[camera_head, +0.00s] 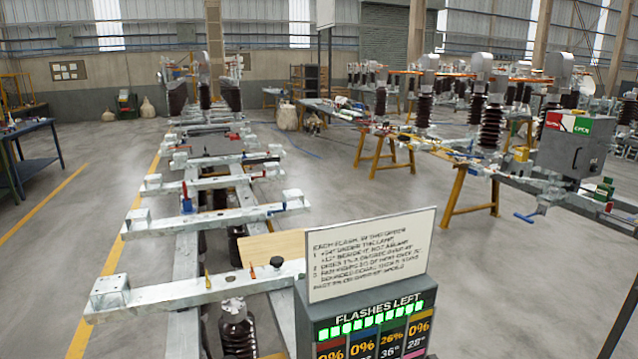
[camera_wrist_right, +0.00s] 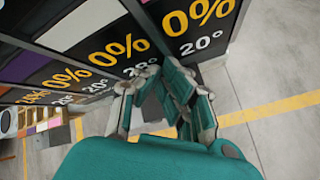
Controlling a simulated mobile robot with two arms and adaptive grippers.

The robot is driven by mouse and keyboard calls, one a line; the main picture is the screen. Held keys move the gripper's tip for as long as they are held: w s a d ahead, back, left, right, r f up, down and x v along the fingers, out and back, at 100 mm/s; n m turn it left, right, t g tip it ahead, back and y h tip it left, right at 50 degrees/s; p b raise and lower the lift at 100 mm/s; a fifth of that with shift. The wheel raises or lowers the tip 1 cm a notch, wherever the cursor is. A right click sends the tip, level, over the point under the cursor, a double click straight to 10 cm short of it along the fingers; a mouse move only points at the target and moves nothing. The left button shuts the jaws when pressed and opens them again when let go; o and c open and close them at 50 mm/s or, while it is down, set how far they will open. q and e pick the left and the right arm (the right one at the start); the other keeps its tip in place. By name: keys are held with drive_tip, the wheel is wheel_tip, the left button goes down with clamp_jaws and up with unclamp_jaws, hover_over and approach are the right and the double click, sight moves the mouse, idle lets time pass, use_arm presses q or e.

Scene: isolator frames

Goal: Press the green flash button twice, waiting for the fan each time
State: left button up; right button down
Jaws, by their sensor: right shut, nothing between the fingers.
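In the head view a dark display box (camera_head: 313,331) stands at the bottom centre, headed "FLASHES LEFT", with a row of lit green segments (camera_head: 370,320). Below are coloured columns reading 0%, 0%, 26% and 0%, cut off by the frame edge. A white instruction card (camera_head: 368,254) stands on top. I cannot make out a green flash button or a fan. My right gripper (camera_wrist_right: 163,82), teal with grey fingers, is shut and empty in the right wrist view. Beyond its fingers is a dark panel (camera_wrist_right: 115,48) with several 0% and 20° readings; contact cannot be told. My left gripper is not in view.
A long metal frame (camera_head: 160,293) with crossbars and insulators runs away at left centre. More insulator frames on orange trestles (camera_head: 471,190) and a grey cabinet (camera_head: 573,147) stand at right. A blue bench (camera_head: 33,157) is at far left. Grey floor is open between them.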

drive_tip(key=shift+f+b, duration=0.4)
drive_tip(key=shift+f, duration=0.35)
idle(0.7)
drive_tip(key=shift+r, duration=0.15)
drive_tip(key=shift+r+p, duration=0.9)
drive_tip(key=shift+p, duration=0.1)
wheel_tip(320, 180, up, 6)
drive_tip(key=p, duration=0.5)
drive_tip(key=shift+s, duration=0.1)
